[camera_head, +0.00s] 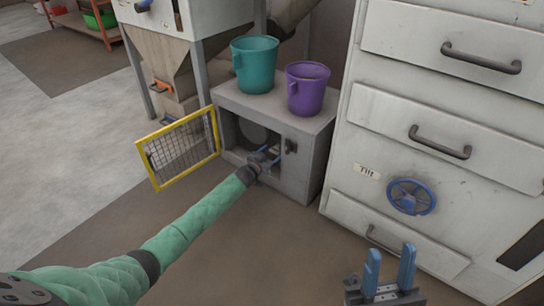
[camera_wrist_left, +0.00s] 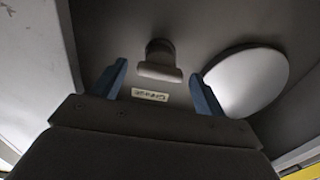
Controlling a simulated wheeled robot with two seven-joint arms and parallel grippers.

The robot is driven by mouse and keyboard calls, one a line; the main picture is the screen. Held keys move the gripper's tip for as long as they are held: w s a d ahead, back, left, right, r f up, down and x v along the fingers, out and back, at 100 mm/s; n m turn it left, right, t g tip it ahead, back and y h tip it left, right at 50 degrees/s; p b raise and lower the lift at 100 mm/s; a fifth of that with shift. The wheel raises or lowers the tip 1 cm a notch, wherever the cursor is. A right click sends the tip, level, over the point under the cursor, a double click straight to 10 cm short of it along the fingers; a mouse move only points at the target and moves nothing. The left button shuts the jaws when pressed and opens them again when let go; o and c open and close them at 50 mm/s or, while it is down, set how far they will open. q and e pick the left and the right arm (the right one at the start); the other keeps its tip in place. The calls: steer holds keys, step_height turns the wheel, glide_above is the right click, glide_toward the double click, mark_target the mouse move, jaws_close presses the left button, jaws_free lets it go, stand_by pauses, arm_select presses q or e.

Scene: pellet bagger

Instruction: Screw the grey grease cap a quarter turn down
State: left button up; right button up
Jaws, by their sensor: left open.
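The grey grease cap (camera_wrist_left: 160,62) shows in the left wrist view on a dark grey wall, with a pale label (camera_wrist_left: 149,94) beside it that appears to read "GREASE", upside down. My left gripper (camera_wrist_left: 158,88) is open, one blue finger on each side of the cap's line, with no contact visible. In the head view my left gripper (camera_head: 267,160) reaches into the opening of the grey cabinet (camera_head: 318,135); I cannot make out the cap there. My right gripper (camera_head: 390,270) is open and empty at the lower right, away from the cabinet.
A yellow mesh door (camera_head: 182,148) stands open left of the opening. A pale round disc (camera_wrist_left: 247,82) lies beside the cap. A teal bucket (camera_head: 255,64) and a purple bucket (camera_head: 307,89) stand on the cabinet. A drawer unit (camera_head: 450,110) with a blue handwheel (camera_head: 411,197) stands at right.

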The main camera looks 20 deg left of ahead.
arm_select(q)
steer(key=shift+w, duration=0.15)
steer(key=c, duration=1)
steer(key=shift+d, duration=0.1)
